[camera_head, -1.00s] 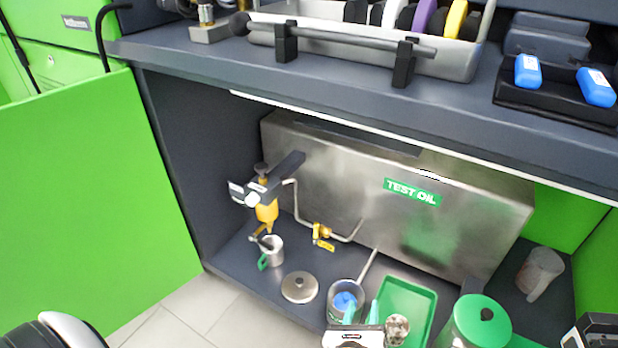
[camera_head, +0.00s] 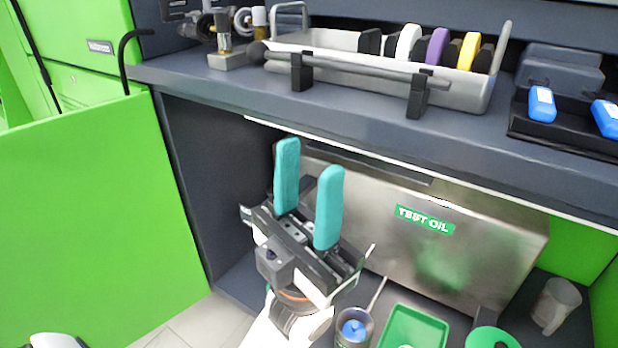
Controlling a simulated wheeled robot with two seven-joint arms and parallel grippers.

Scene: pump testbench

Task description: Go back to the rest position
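My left gripper (camera_head: 308,172) rises from the bottom middle in the head view, with two teal fingers pointing up. The fingers are apart with nothing between them, so it is open and empty. It shows in front of the steel test oil tank (camera_head: 470,245) and hides the tank's left part and the fittings there. My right gripper is not in view.
A workbench (camera_head: 200,80) overhangs the open cabinet. On it stand a grey tray (camera_head: 380,82) with coloured discs and a black holder (camera_head: 540,122) with blue items. A green tray (camera_head: 414,328) and a pot (camera_head: 353,328) stand below. A green door (camera_head: 90,210) is at left.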

